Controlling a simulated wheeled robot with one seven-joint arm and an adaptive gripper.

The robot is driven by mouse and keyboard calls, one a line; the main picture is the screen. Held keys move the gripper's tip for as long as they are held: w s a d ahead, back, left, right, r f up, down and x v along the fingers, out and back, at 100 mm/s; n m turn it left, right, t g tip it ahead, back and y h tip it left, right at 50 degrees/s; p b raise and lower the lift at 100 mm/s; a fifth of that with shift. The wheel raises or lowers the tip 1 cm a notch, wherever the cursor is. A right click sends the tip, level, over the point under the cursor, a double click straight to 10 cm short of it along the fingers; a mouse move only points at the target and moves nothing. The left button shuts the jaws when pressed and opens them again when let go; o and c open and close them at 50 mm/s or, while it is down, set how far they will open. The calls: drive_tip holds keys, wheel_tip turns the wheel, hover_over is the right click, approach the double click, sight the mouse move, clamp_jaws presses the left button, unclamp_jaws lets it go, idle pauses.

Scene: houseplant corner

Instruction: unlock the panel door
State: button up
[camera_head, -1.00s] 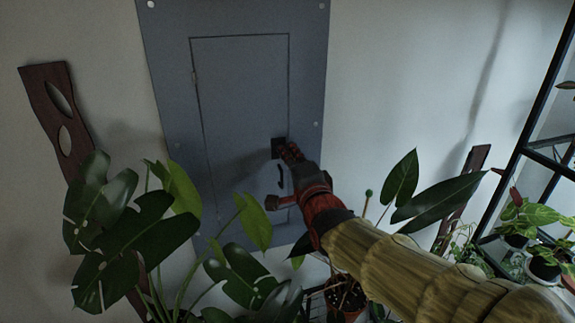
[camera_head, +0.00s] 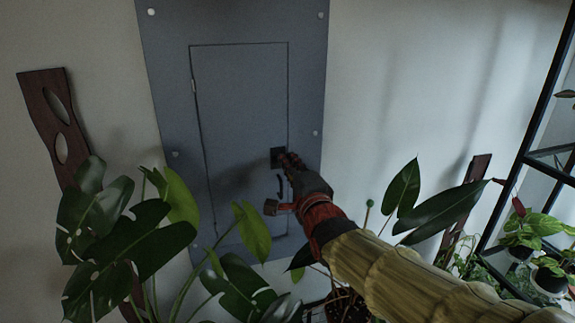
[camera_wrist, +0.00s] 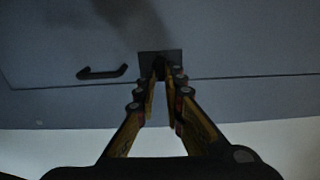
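The grey panel door (camera_head: 240,110) is flat in its grey frame (camera_head: 165,100) on the wall, with a thin seam around it. A small black square lock plate (camera_head: 277,155) is at its right edge; it also shows in the wrist view (camera_wrist: 147,56). A black pull handle (camera_head: 281,187) sits below the plate; it shows in the wrist view (camera_wrist: 102,72) left of the plate. My gripper (camera_head: 291,160) is at the plate. In the wrist view its fingertips (camera_wrist: 161,77) are close together around a small dark lock knob, which they mostly hide.
A broad-leaved plant (camera_head: 120,235) stands low in front at left, with leaves (camera_head: 252,232) near the panel's lower edge. More leaves (camera_head: 440,212) and a black shelf (camera_head: 535,150) with pots are at right. Wooden boards (camera_head: 55,120) lean on the wall.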

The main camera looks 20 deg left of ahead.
drive_tip(key=o, duration=0.3)
drive_tip(key=shift+s+r, duration=0.1)
drive_tip(key=v, duration=1.2)
drive_tip(key=shift+a, duration=0.1)
